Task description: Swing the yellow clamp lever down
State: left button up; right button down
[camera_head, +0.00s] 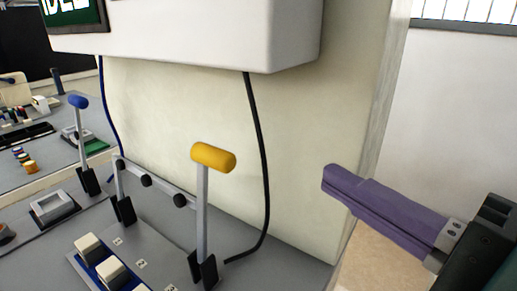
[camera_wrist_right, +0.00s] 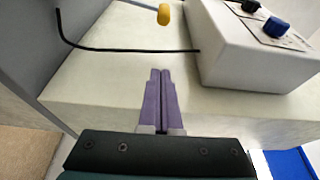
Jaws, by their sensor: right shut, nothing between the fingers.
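The yellow clamp lever (camera_head: 213,157) has a yellow grip on a grey metal bar and stands upright in a black base on the grey bench. Its yellow grip also shows at the top of the right wrist view (camera_wrist_right: 164,14). My right gripper (camera_head: 330,178) has purple fingers pressed together with nothing between them. It is to the right of the lever, apart from it, in front of the cream panel. In the right wrist view its fingers (camera_wrist_right: 160,75) point toward the yellow grip with a gap. My left gripper is not in view.
A white box (camera_head: 190,35) overhangs the cream panel (camera_head: 300,150). A black cable (camera_head: 259,140) hangs behind the lever. A blue-tipped lever (camera_head: 79,103) stands at the left. White blocks (camera_head: 110,270) sit in a blue tray in front. The space between gripper and lever looks clear.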

jog(key=p+x, duration=0.2)
jog(key=x, duration=0.8)
jog(key=s+a, duration=0.2)
jog(key=s, duration=0.1)
jog(key=shift+s+a+p, duration=0.1)
jog(key=shift+a+p, duration=0.05)
jog(key=shift+p, duration=0.2)
